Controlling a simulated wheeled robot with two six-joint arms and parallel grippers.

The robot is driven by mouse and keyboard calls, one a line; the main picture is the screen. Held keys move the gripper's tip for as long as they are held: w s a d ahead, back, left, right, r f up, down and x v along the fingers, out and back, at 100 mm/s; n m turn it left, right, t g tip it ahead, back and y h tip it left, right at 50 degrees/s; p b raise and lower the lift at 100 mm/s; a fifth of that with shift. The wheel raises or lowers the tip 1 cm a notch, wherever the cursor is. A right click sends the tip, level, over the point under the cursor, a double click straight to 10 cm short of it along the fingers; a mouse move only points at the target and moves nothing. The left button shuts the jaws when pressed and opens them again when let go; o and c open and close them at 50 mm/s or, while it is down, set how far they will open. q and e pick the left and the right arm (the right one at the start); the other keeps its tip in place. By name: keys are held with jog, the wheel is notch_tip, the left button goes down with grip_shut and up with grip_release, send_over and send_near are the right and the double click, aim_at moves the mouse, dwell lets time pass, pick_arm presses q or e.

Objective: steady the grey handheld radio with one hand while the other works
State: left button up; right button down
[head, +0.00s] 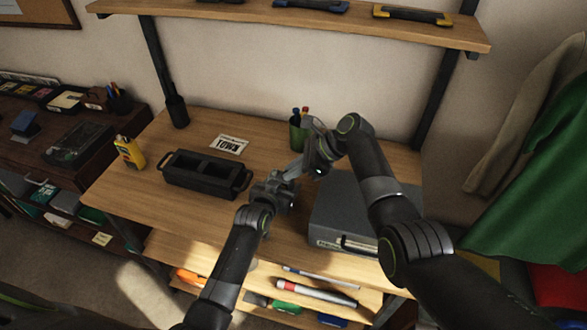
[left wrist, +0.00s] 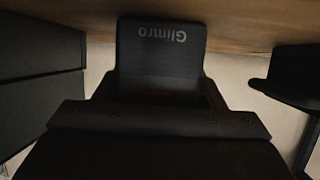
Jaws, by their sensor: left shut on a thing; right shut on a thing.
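The grey handheld radio (head: 297,169) is held above the desk between my two grippers, mostly covered by them in the head view. In the left wrist view a dark grey body with the upside-down word "Glimro" (left wrist: 160,48) stands straight ahead, which looks like the radio. My left gripper (head: 284,182) is shut on the radio from the lower left. My right gripper (head: 311,165) comes from the right and is shut at the radio's upper right end. The exact part between its fingers is too small and covered to tell.
A black two-compartment tray (head: 177,181) stands left on the desk, beside a yellow device (head: 129,153). A "TOWN" card (head: 229,144) lies behind. A grey case (head: 331,222) lies under my right arm.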

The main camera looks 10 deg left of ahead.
jog(key=shift+w+n+g, duration=0.1)
jog(key=shift+n+g, duration=0.4)
jog(key=shift+n, duration=0.2)
jog(key=c, duration=1.4)
grip_release()
jog(key=shift+r, duration=0.1)
jog(key=v, duration=1.2)
jog(key=shift+a, duration=0.1)
